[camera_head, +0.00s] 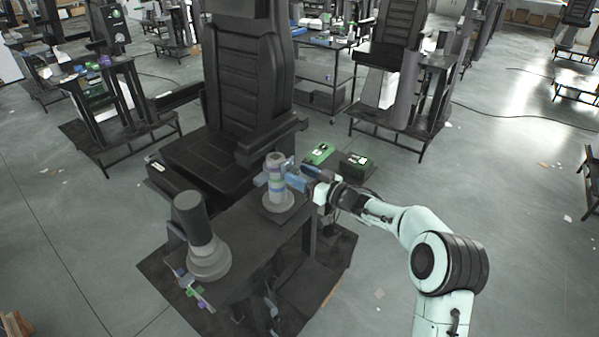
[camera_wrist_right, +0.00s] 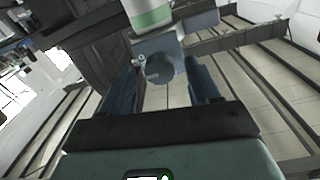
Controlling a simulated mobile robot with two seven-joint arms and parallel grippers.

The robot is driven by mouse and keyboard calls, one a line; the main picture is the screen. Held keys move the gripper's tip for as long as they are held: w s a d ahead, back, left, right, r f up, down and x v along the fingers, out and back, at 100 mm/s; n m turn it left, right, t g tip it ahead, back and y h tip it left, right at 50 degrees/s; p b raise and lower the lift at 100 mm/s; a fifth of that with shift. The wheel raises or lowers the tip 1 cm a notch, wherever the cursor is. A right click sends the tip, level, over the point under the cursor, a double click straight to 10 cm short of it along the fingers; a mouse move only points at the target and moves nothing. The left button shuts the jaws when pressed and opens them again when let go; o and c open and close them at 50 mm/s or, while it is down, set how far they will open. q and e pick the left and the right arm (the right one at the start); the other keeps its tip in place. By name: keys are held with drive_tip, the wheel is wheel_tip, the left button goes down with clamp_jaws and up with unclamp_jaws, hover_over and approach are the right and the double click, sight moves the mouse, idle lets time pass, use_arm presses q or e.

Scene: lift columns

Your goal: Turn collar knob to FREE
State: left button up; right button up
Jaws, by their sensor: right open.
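A light grey lift column (camera_head: 274,168) with blue and green bands stands on a round base on a dark table. In the right wrist view a grey block (camera_wrist_right: 180,42) sticks out below its green-banded part (camera_wrist_right: 151,16). A dark round collar knob (camera_wrist_right: 160,68) faces the camera from this block, with a small bright pin at its left. My right gripper (camera_head: 296,178) is at the right side of this column. Its blue fingers (camera_wrist_right: 163,80) are open, one on each side of the knob, with gaps visible. No FREE marking is readable. My left gripper is not in view.
A second column with a dark upper part (camera_head: 194,218) stands at the table's (camera_head: 240,232) front left. A large black seat (camera_head: 215,150) is close behind. A green box (camera_head: 319,154) and a black box (camera_head: 356,165) lie behind my right gripper. Open floor extends to the right.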

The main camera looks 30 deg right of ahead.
drive_tip(key=shift+w+a, duration=0.15)
drive_tip(key=shift+w, duration=0.25)
drive_tip(key=c, duration=1)
drive_tip(key=shift+c, duration=0.2)
